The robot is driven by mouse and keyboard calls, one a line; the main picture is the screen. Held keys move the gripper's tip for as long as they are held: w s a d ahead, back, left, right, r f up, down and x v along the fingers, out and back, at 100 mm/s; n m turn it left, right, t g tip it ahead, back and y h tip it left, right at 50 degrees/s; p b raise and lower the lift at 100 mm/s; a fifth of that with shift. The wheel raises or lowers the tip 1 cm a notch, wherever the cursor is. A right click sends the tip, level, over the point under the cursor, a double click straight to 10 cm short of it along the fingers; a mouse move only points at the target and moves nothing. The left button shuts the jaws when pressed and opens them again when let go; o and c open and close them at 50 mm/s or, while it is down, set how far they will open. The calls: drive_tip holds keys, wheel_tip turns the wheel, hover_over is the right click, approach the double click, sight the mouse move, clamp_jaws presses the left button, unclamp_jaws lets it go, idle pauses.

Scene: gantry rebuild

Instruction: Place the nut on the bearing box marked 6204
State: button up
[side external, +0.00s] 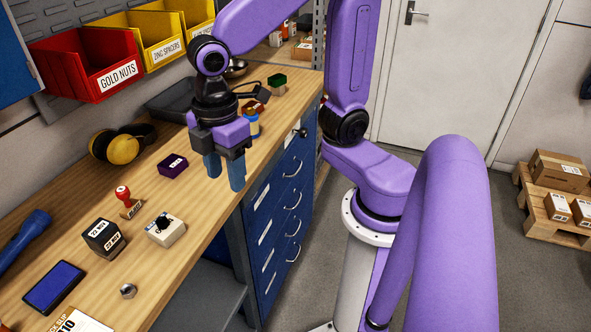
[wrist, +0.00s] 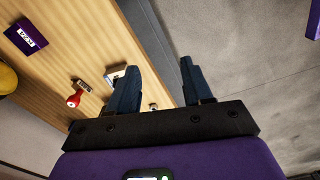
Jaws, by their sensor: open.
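A small silver nut (side external: 128,291) lies on the bench near its front edge; a small shiny thing in the wrist view (wrist: 153,106) may be it. Three labelled boxes stand on the bench: a dark box (side external: 95,236), a pale box with a black top mark (side external: 167,233) and a purple box (side external: 172,167). The purple box also shows in the wrist view (wrist: 27,35). I cannot read which is marked 6204. My gripper (side external: 224,175) is open and empty, fingers down, above the bench's front edge, right of the boxes; its fingers (wrist: 160,66) show in the wrist view.
A red-handled stamp (side external: 124,198) stands among the boxes. A blue ink pad (side external: 54,287), a blue torch (side external: 25,238) and yellow ear defenders (side external: 118,147) lie around them. A blue-topped bottle (side external: 252,124) and small boxes stand behind my gripper. Drawers (side external: 285,205) are below the bench.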

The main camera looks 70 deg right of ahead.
drive_tip(key=s+d+f+m, duration=0.2)
drive_tip(key=s+d, duration=0.4)
drive_tip(key=s, duration=0.4)
drive_tip(key=shift+s+d+f, duration=0.2)
drive_tip(key=shift+s+d, duration=0.05)
drive_tip(key=shift+s, duration=0.1)
